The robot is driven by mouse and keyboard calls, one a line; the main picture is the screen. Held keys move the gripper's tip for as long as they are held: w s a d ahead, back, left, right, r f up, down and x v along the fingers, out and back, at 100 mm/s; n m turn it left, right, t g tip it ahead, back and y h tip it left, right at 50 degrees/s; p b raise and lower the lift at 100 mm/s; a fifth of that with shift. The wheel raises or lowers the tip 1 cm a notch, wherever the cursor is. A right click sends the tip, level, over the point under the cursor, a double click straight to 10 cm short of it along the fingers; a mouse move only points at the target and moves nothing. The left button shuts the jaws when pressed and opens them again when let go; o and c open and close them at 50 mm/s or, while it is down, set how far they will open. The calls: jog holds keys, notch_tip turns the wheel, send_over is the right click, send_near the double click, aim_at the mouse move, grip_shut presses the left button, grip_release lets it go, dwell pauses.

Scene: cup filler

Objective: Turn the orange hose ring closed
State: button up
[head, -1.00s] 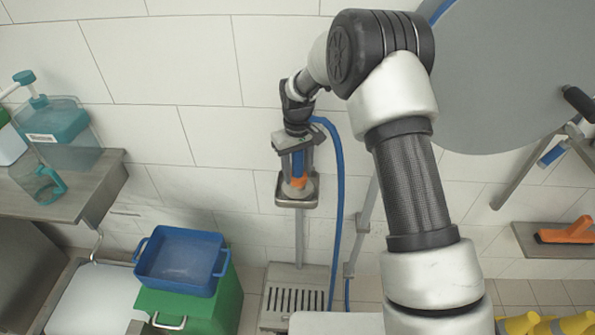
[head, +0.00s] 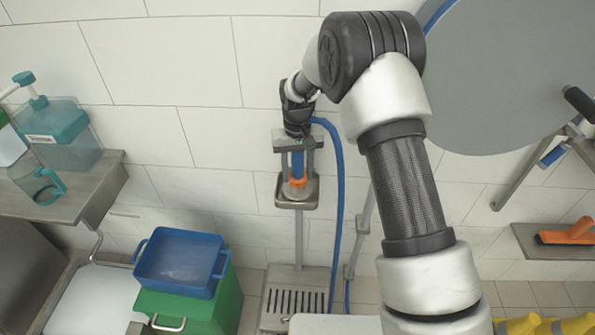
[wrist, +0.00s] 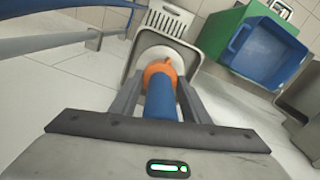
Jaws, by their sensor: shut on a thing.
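The orange hose ring (head: 298,182) sits at the lower end of a blue hose nozzle (head: 298,163). In the wrist view the ring (wrist: 157,70) shows with a small tab towards the far side, and the blue nozzle (wrist: 160,98) runs back towards my palm. My gripper (head: 297,178) points down with one finger on each side, and its fingertips (wrist: 158,76) are shut on the ring. A pale round cup (wrist: 163,58) stands just beyond the ring on a small metal tray (head: 284,202). The fingers hide part of the ring's sides.
A blue hose (head: 339,190) loops down to the right of my gripper. A blue tub (head: 180,262) sits on a green crate (head: 222,307) at lower left. A metal shelf (head: 98,180) with bottles is at left. A large grey disc (head: 500,75) fills the upper right.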

jog(key=o, duration=1)
jog(key=shift+o, duration=0.2)
notch_tip(320, 180, up, 17)
jog(key=shift+r+p, duration=0.2)
jog(key=shift+p, duration=0.75)
